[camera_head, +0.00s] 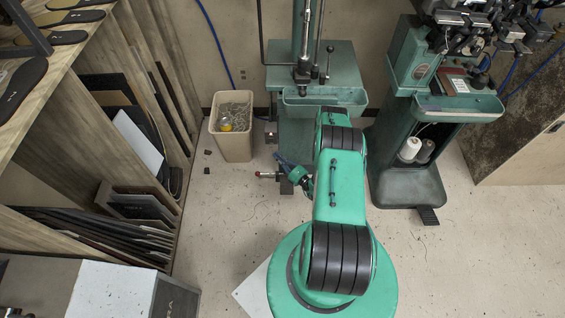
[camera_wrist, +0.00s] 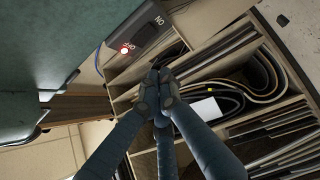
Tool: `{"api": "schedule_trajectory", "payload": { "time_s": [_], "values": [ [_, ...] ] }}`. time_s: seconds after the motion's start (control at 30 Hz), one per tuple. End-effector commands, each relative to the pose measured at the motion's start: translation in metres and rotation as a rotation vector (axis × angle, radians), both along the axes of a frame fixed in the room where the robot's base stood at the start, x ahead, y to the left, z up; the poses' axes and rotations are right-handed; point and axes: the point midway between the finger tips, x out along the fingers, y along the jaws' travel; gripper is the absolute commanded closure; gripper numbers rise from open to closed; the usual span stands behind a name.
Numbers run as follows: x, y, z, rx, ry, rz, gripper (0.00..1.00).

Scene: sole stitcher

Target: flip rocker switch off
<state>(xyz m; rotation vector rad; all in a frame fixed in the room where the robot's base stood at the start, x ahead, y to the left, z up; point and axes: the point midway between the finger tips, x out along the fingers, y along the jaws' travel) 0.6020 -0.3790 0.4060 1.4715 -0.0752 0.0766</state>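The switch housing (camera_wrist: 147,32) is a dark grey box in the upper middle of the wrist view, with ON and OFF lettering. A bright red-and-white spot shows beside the OFF lettering. I cannot tell which way the rocker is tipped. My gripper (camera_wrist: 158,80) shows in the wrist view with its dark fingertips together and nothing visible between them. The fingertips appear below and slightly right of the housing in the picture, with no visible contact. In the head view my arm hides much of the area around the gripper, and the switch cannot be made out clearly.
A green stitching machine (camera_head: 325,62) stands behind my arm. A beige bin (camera_head: 232,143) is left of it. A second green machine (camera_head: 405,187) with thread spools is to the right. Wooden shelving (camera_head: 165,225) lines the left. Open floor (camera_head: 475,270) lies at the front right.

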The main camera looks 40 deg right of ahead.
Motion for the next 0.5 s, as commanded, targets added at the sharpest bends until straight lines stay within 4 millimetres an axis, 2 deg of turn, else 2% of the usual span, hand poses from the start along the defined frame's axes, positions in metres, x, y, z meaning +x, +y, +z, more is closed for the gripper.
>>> {"api": "schedule_trajectory", "payload": {
  "time_s": [0.2,0.5],
  "values": [
    [0.036,0.001,0.003,-0.001,-0.002,0.003,1.0],
    [0.059,-0.023,0.007,-0.001,0.0,-0.001,1.0]
  ]
}}
